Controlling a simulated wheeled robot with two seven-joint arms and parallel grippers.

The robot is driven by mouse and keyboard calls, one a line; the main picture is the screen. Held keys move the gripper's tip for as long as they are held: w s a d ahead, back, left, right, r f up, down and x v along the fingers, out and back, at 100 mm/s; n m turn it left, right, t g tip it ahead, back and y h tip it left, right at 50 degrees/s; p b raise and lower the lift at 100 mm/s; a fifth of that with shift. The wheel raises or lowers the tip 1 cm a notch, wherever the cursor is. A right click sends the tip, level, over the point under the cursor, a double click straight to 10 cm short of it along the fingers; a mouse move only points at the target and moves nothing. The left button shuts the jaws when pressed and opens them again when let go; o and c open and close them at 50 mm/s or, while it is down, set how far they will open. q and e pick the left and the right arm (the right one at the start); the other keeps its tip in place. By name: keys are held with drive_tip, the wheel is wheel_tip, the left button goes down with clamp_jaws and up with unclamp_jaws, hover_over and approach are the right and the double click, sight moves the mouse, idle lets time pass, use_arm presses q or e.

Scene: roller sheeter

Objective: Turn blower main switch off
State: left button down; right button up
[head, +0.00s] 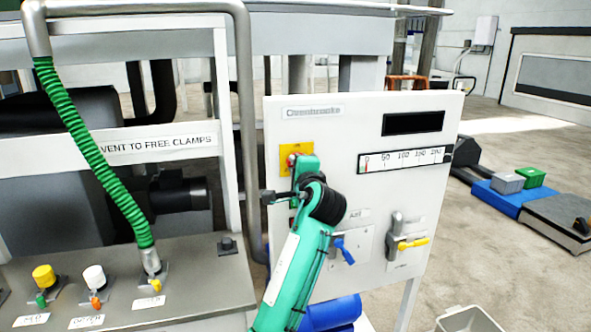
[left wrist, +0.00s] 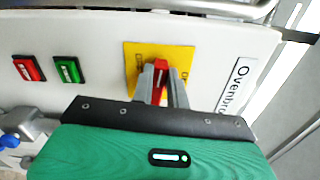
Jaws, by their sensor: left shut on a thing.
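The main switch is a red rotary handle (left wrist: 160,82) on a yellow plate (left wrist: 185,58), fixed to the white control panel (head: 430,215). In the head view the yellow plate (head: 296,148) shows at the panel's upper left, with my left gripper (head: 293,166) in front of it. In the left wrist view the two grey fingers of my left gripper (left wrist: 160,85) stand on either side of the red handle, shut on it. The plate's lettering is too small to read surely. My right gripper is not in view.
A red button (left wrist: 28,68) and a green button (left wrist: 68,70) sit beside the switch. A blue-handled lever (head: 343,250) and a yellow-handled valve (head: 412,243) project lower on the panel. A green hose (head: 95,150) and a console (head: 200,285) stand left.

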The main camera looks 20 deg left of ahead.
use_arm(q)
drive_tip(key=shift+f+n, duration=0.15)
drive_tip(key=shift+n, duration=0.35)
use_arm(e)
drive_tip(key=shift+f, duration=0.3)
use_arm(q)
drive_tip(key=c, duration=1.4)
unclamp_jaws()
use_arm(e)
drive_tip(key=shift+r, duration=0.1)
